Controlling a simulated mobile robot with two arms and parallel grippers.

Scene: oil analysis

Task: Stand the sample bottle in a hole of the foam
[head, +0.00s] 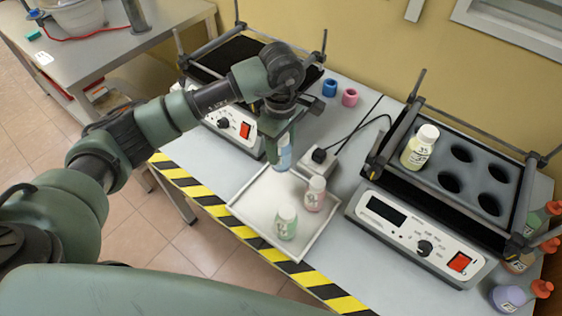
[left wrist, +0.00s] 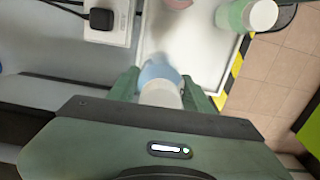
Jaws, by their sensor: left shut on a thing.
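My left gripper (head: 280,145) is shut on a blue sample bottle (head: 283,159), upright over the back left part of a white tray. In the left wrist view the same bottle (left wrist: 160,85) sits between the two fingers. The grey foam (head: 475,172) with several round holes lies in the shaker on the right. A pale yellow bottle (head: 420,147) with a white cap stands in the foam at its left back corner. The other holes that I can see are empty. My right gripper is not in view.
The white tray (head: 250,199) also holds a pink bottle (head: 315,194) and a green bottle (head: 286,222). Posts and rails surround the foam. Bottles with orange tops stand far right.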

